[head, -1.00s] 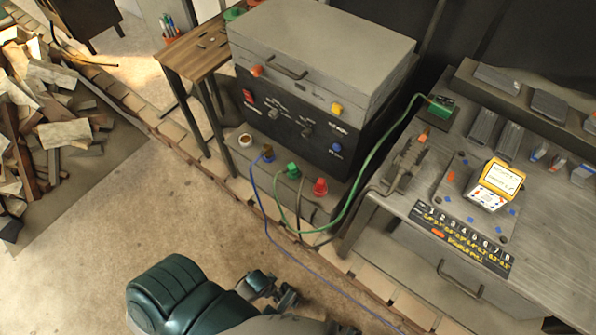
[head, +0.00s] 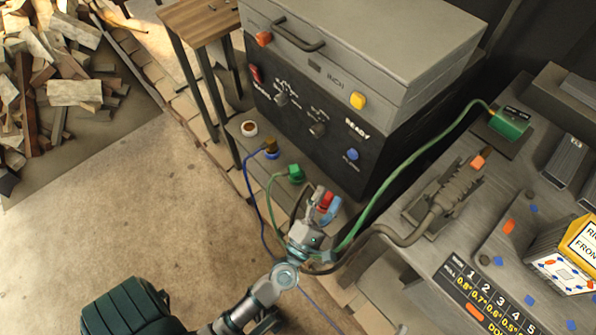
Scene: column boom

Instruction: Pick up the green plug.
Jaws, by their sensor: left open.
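A green plug (head: 295,173) stands on the low ledge in front of the dark control box, with a green cable running from it. A green block (head: 510,121) sits at the cable's other end on the workbench at the right. My left gripper (head: 319,212) is open, below and right of the green plug and apart from it in the picture. Its fingers overlap a red plug (head: 325,199) on the ledge. They partly hide the red plug, so I cannot tell whether they touch it. My right gripper is not in view.
The control box (head: 300,120) rises behind the ledge. A thick grey cable (head: 390,235) runs to the workbench at the right. The floor (head: 140,210) at the left is clear up to a wood pile (head: 60,75).

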